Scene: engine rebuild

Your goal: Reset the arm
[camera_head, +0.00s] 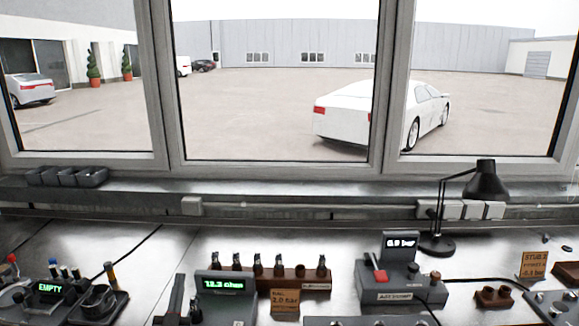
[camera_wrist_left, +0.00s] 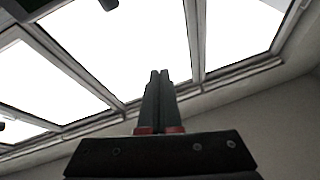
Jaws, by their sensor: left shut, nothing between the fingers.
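My left gripper (camera_wrist_left: 158,88) shows in the left wrist view. Its two dark fingers point up and lie side by side, shut, with nothing held. Red bands mark the finger bases above a dark mount. Bright window panes and a pale wall are behind it, and no workbench shows there. In the head view I cannot clearly make out either gripper. My right gripper shows in neither view.
On the metal bench (camera_head: 330,240) stand a wooden rack (camera_head: 290,281) of upright parts, a meter with a green display (camera_head: 223,284), a pressure device (camera_head: 400,279), a lamp (camera_head: 486,180) and a station reading EMPTY (camera_head: 50,289). Black bins (camera_head: 66,177) sit on the sill.

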